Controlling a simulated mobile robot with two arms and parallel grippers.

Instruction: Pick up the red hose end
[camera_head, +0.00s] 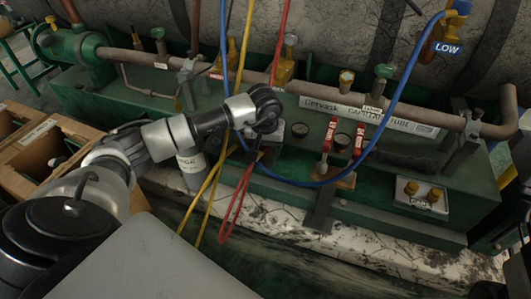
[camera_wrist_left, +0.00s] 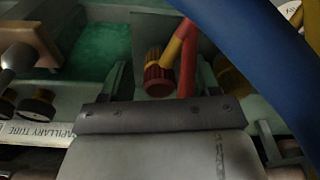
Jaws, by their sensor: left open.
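The red hose (camera_head: 282,35) comes down from the top in the head view, passes behind my left wrist and shows again as a narrow hanging loop below. In the left wrist view, a ridged red fitting (camera_wrist_left: 157,80) at the red hose end shows with the red hose (camera_wrist_left: 187,65) and a yellow piece beside it. My left gripper (camera_head: 257,152) points down over the green base. In the left wrist view its two dark fingers (camera_wrist_left: 162,82) stand apart, one on each side of the red fitting. I cannot tell whether they touch it. My right gripper is not in view.
A blue hose (camera_head: 395,95) arcs close by to a fitting marked LOW and fills the right of the wrist view. A yellow hose (camera_head: 243,45) runs beside the red one. Red-handled valves (camera_head: 327,138), gauges and pipes crowd the green base. Wooden boxes (camera_head: 40,150) stand left.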

